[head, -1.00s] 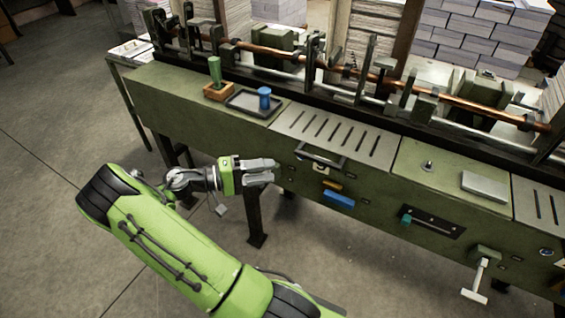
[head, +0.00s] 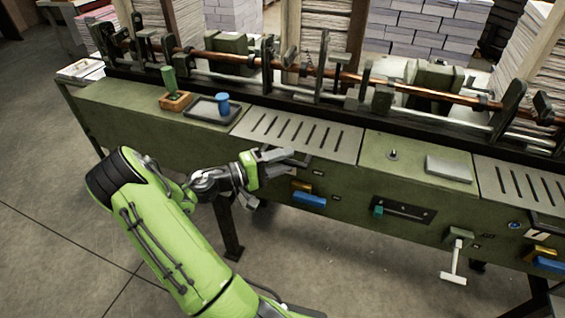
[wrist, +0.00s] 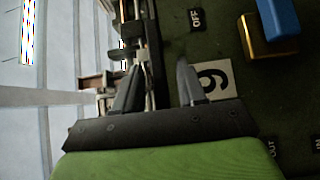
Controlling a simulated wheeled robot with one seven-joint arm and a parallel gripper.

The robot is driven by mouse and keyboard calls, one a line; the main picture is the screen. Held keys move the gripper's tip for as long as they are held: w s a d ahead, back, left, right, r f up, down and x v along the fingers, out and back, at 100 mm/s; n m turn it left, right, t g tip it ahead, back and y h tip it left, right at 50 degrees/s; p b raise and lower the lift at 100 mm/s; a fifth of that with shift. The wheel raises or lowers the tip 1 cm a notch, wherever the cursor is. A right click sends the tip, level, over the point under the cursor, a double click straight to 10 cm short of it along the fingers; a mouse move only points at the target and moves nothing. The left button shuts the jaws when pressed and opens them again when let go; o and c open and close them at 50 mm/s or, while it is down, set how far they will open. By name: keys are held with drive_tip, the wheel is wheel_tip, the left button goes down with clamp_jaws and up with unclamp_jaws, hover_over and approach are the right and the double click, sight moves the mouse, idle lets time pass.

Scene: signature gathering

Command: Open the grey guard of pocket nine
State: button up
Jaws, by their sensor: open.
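A grey slotted guard plate (head: 262,126) lies flat and closed on the green machine top, in the middle of the head view. A dark bar handle sits at its front edge, mostly hidden behind my gripper (head: 290,157). My gripper is open and empty at the front face, close to that handle; I cannot tell whether it touches. In the wrist view my two fingers (wrist: 157,76) stand apart, with dark bars (wrist: 153,45) beyond and between them. A pale number plate (wrist: 213,80), which looks like a sideways nine, is beside the right finger.
A blue-and-yellow block (head: 309,198) is on the front face below my gripper; its blue part (wrist: 280,18) shows in the wrist view. A black tray (head: 205,110) with a blue item stands left of the guard. A second slotted plate (head: 503,178) lies far right.

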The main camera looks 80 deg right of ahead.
drive_tip(key=shift+c, duration=0.4)
clamp_jaws()
